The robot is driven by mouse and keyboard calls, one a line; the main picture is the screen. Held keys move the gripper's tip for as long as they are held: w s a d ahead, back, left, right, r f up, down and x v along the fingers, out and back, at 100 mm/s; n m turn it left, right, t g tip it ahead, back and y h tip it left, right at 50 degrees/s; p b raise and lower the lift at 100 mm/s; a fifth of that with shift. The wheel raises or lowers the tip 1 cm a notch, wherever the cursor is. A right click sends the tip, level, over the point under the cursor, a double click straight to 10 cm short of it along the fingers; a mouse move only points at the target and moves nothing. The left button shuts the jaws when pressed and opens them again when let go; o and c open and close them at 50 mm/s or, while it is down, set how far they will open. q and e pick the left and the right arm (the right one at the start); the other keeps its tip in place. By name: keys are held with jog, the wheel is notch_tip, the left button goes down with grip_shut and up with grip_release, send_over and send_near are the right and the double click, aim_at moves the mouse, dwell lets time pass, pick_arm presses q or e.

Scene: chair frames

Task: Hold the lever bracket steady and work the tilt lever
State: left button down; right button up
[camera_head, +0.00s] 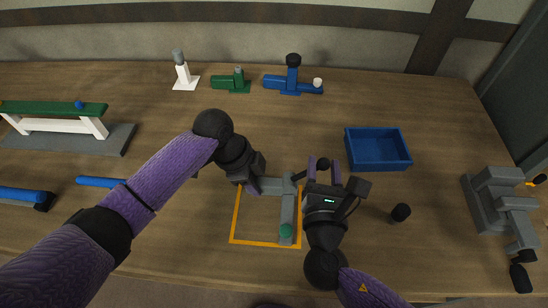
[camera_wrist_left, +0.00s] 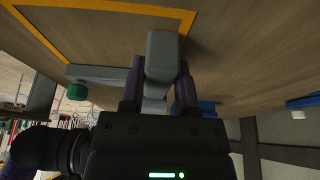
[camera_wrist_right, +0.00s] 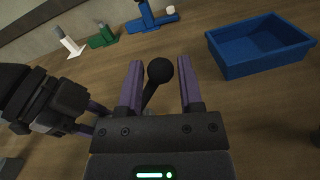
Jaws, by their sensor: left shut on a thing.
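The grey lever bracket (camera_head: 287,208) lies on the table inside the orange outline, with a green knob (camera_head: 286,231) at its near end. My left gripper (camera_head: 256,184) is shut on the bracket's left arm. In the left wrist view the grey bar (camera_wrist_left: 163,58) sits between its fingers. The tilt lever ends in a black ball knob (camera_head: 323,163) just right of the bracket. My right gripper (camera_head: 323,175) is open, with its fingers on either side of the lever. In the right wrist view the ball (camera_wrist_right: 160,70) stands between the fingers with gaps on both sides.
A blue bin (camera_head: 377,149) stands to the right and a black knob (camera_head: 400,212) below it. White, green and blue fixtures (camera_head: 292,80) line the back. A green-topped frame (camera_head: 55,112) stands at left.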

pick_arm(q)
jog(key=shift+a+f, duration=0.1)
jog(key=shift+f, duration=0.05)
pick_arm(e)
jog(key=c, duration=0.5)
jog(key=shift+s+a+r, duration=0.1)
jog(key=shift+a+r, duration=0.25)
jog(key=shift+a, duration=0.25)
jog(key=shift+a+r, duration=0.3)
jog(key=shift+a, duration=0.4)
jog(key=shift+a+r, duration=0.2)
jog(key=shift+a, duration=0.4)
jog(key=shift+a+r, duration=0.15)
jog(key=shift+a, duration=1.8)
